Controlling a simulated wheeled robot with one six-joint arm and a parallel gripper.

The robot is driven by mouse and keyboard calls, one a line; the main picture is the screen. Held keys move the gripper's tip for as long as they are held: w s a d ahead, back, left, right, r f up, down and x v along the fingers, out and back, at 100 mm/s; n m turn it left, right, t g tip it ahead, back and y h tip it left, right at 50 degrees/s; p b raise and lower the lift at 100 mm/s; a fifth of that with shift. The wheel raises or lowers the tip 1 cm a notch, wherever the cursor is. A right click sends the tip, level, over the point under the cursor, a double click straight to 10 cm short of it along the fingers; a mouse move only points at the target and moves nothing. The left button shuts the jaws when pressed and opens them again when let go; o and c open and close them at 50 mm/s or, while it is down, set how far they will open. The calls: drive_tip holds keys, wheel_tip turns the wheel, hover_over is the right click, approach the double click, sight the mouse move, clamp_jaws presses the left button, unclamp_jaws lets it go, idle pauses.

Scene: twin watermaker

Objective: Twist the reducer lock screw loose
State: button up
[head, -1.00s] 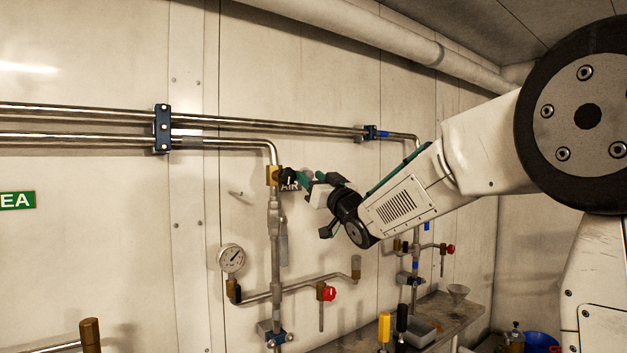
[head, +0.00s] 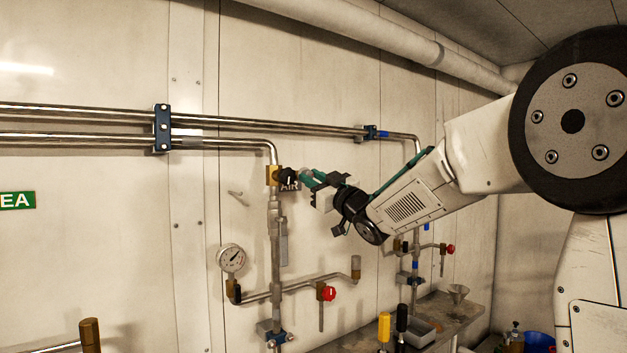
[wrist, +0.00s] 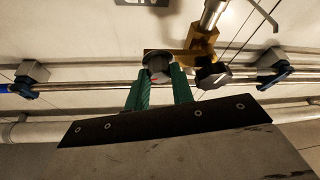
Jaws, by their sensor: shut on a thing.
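The brass reducer body (head: 272,176) sits on the vertical pipe under the pipe elbow, with a black knob (head: 288,176) on its right side. In the wrist view the brass body (wrist: 201,42) and the dark faceted knob (wrist: 213,76) are right of my fingers. A round grey screw head (wrist: 158,64), which looks like the lock screw, lies between my green fingertips. My gripper (head: 308,178) is at the reducer's right side, its jaws shut on this screw head. The screw is hidden by the fingers in the head view. I cannot tell how loose it is.
An AIR label (head: 289,187) is on the wall just below the knob. A pressure gauge (head: 231,258) and a red-handled valve (head: 327,293) are lower on the piping. Horizontal pipes (head: 300,127) run close above my gripper. A bench (head: 455,315) stands at lower right.

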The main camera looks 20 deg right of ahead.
drive_tip(key=n+g+y, duration=0.1)
drive_tip(key=n, duration=0.2)
drive_tip(key=n+g+y, duration=0.1)
drive_tip(key=n, duration=0.2)
drive_tip(key=n+g+y, duration=0.1)
drive_tip(key=n, duration=0.2)
drive_tip(key=shift+w+d+r+n+g, duration=0.1)
drive_tip(key=shift+d+n+g, duration=0.15)
drive_tip(key=shift+n+g, duration=0.15)
drive_tip(key=n+g, duration=0.1)
drive_tip(key=n, duration=0.3)
drive_tip(key=shift+r, duration=0.1)
drive_tip(key=shift+n+g+h, duration=0.4)
drive_tip(key=shift+n+g, duration=0.4)
drive_tip(key=shift+n, duration=0.8)
drive_tip(key=o, duration=1)
drive_tip(key=shift+r, duration=0.1)
